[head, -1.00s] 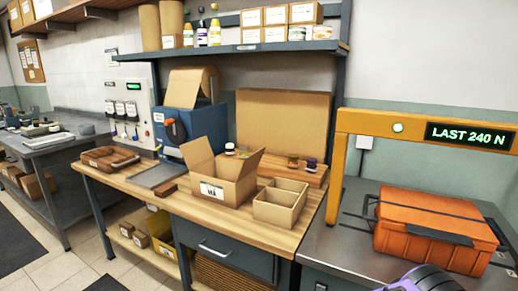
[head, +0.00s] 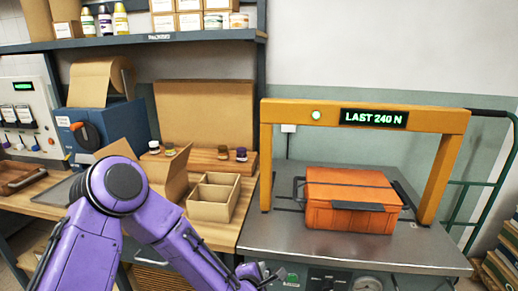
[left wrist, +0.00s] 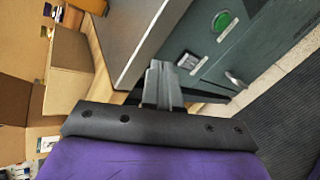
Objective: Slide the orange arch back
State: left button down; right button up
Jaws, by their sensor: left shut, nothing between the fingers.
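The orange arch (head: 365,113) stands over the steel top of a machine at the right. It has two posts and a crossbar with a display reading LAST 240 N and a lit green lamp. An orange case (head: 350,200) sits on the steel top beneath the arch. My left gripper (head: 268,274) is low at the front left corner of that machine, well below and in front of the arch's left post. In the left wrist view its fingers (left wrist: 163,80) are together and empty, near the machine's edge and front panel. The arch does not show there. My right gripper is out of view.
The steel top (head: 290,230) is bare in front of the case. A wooden bench to the left holds a divided carton (head: 213,198), an open box and small jars. The machine's front has a green button (left wrist: 222,20) and a gauge.

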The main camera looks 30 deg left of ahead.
pick_arm(q)
jog(key=w+r+n+t, duration=0.2)
jog(key=w+r+n, duration=0.35)
jog(key=r, duration=0.65)
jog(key=n+t+y+p, duration=0.2)
jog(key=n+t+y, duration=0.1)
jog(key=n, duration=0.6)
send_near(268, 141)
jog(key=shift+m, duration=0.35)
jog(key=p+x, duration=0.2)
jog(key=x, duration=0.1)
jog(key=p+x, duration=0.2)
jog(key=shift+w+a+r+p, duration=0.2)
jog(key=shift+w+p, duration=0.15)
jog(key=shift+w+a+f, duration=0.15)
jog(key=shift+w, duration=0.4)
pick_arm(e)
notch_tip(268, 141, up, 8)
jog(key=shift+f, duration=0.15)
pick_arm(q)
jog(key=shift+w, duration=0.1)
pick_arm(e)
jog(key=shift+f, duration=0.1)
